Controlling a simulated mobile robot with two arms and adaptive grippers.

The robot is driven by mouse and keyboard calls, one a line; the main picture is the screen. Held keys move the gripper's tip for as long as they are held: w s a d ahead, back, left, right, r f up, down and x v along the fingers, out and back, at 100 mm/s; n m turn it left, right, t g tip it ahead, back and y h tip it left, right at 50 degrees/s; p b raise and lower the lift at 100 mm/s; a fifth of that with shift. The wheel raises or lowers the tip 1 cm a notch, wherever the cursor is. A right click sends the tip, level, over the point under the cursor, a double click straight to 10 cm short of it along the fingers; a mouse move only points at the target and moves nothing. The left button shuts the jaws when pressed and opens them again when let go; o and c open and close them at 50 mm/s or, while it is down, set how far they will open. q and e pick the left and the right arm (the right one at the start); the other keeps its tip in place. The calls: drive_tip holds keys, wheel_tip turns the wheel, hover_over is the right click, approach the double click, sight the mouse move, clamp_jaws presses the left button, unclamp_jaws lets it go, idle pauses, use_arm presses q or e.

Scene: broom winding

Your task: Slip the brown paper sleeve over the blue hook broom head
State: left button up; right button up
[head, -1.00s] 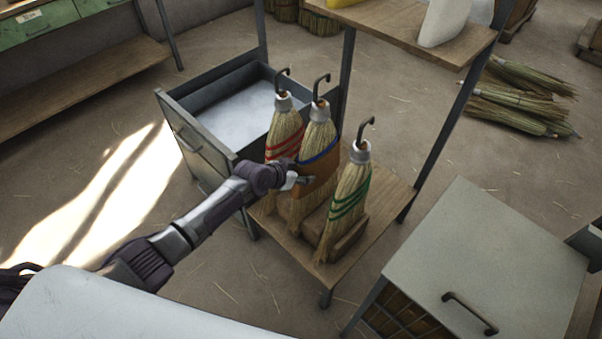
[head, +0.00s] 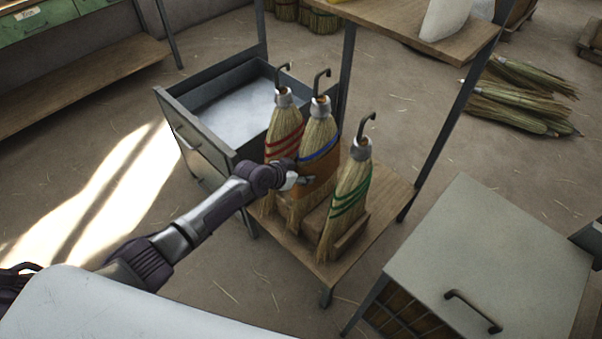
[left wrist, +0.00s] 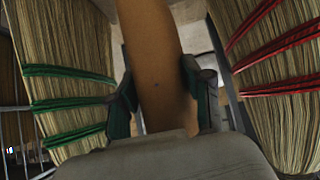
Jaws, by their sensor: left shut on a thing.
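The blue hook broom head (head: 321,128) stands upright between two others, a blue band showing on its straw. The brown paper sleeve (head: 320,178) sits around its lower middle, just below the blue band, with straw showing above and beneath. The far side of the sleeve is hidden. My left gripper (head: 301,180) is shut on the sleeve's near side. In the left wrist view the sleeve (left wrist: 152,45) runs between the two fingers of my left gripper (left wrist: 158,74). My right gripper is not in view.
A red-banded broom (head: 284,125) stands close on the left and a green-banded broom (head: 350,190) close on the right, on a wooden shelf (head: 386,205). An open metal drawer (head: 190,140) is behind on the left. A grey cabinet (head: 490,265) stands at right.

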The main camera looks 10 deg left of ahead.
use_arm(q)
drive_tip(key=o, duration=1)
drive_tip(key=shift+f, duration=0.1)
drive_tip(key=v, duration=0.8)
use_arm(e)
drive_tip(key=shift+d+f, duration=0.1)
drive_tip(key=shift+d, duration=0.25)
